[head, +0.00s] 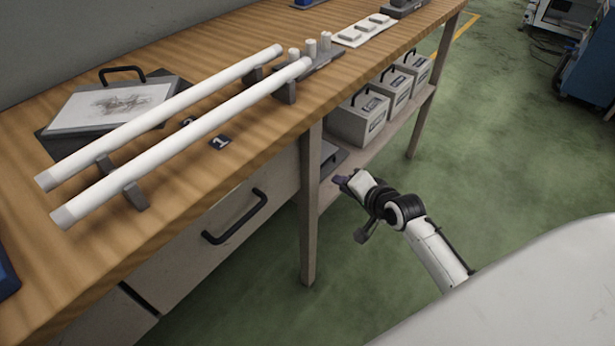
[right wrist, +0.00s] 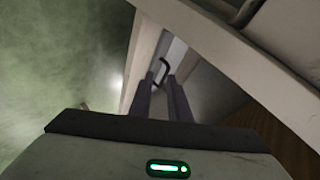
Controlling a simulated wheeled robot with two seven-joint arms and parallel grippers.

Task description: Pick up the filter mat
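I cannot make out a thing that is clearly the filter mat. My right gripper (head: 343,181) is low beside the workbench, by the open end of its lower shelf. In the right wrist view the two dark fingers of my right gripper (right wrist: 162,98) stand apart with nothing between them. Beyond their tips a black handle (right wrist: 164,70) shows on a pale surface. In the head view a dark, flat thing (head: 331,158) lies on the shelf near the gripper, partly hidden by the bench leg. My left gripper is not in view.
The wooden workbench (head: 262,148) bears two white tubes on supports and a handled case (head: 60,117) with a sheet on it. Several grey handled boxes (head: 358,120) stand on the lower shelf. A bench leg (head: 308,220) is left of my gripper.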

